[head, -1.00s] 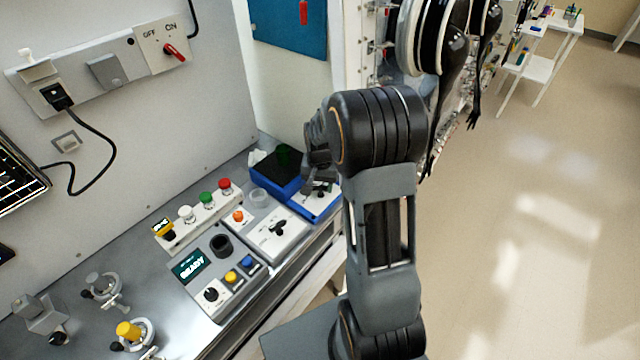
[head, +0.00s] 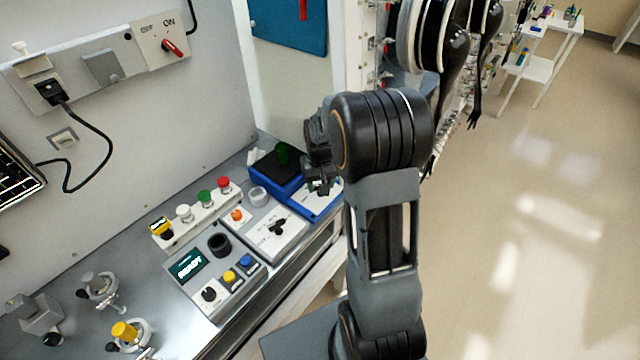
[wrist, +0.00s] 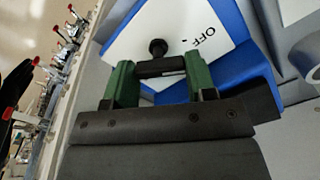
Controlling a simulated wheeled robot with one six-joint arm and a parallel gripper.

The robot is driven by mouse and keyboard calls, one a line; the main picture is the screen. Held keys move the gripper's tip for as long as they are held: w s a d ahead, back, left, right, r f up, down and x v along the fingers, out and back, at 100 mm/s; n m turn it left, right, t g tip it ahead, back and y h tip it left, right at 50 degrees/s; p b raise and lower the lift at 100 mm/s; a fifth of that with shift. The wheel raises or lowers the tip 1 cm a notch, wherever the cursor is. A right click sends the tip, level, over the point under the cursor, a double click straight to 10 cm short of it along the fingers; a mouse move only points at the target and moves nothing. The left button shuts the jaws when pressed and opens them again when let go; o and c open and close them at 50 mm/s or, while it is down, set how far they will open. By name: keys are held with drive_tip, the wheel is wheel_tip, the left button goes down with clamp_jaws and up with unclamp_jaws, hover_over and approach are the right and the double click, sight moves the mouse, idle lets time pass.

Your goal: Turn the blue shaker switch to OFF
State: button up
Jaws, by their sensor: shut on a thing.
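The blue shaker (head: 277,170) stands at the back of the bench, with a dark top and a white front panel (head: 325,194). In the wrist view its white panel (wrist: 180,30) carries the word OFF to the right of a black switch knob (wrist: 158,48). My gripper (wrist: 160,68) has green fingers on both sides of a dark bar just below the knob, and is shut on this part, which looks like the switch handle. In the head view my gripper (head: 322,182) is over the panel and hides most of the switch.
A white panel with a black knob (head: 278,227) and a READY console (head: 210,275) stand nearer on the bench. A button strip (head: 200,215) with several coloured buttons lies behind them. A wall switch (head: 172,47) is at upper left. Open floor lies right.

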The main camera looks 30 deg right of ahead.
drive_tip(key=shift+r+n, duration=0.1)
drive_tip(key=shift+n, duration=0.5)
drive_tip(key=o, duration=0.9)
drive_tip(key=shift+o, duration=0.2)
wheel_tip(320, 180, up, 14)
drive_tip(key=b, duration=0.1)
drive_tip(key=shift+w, duration=0.1)
idle(0.7)
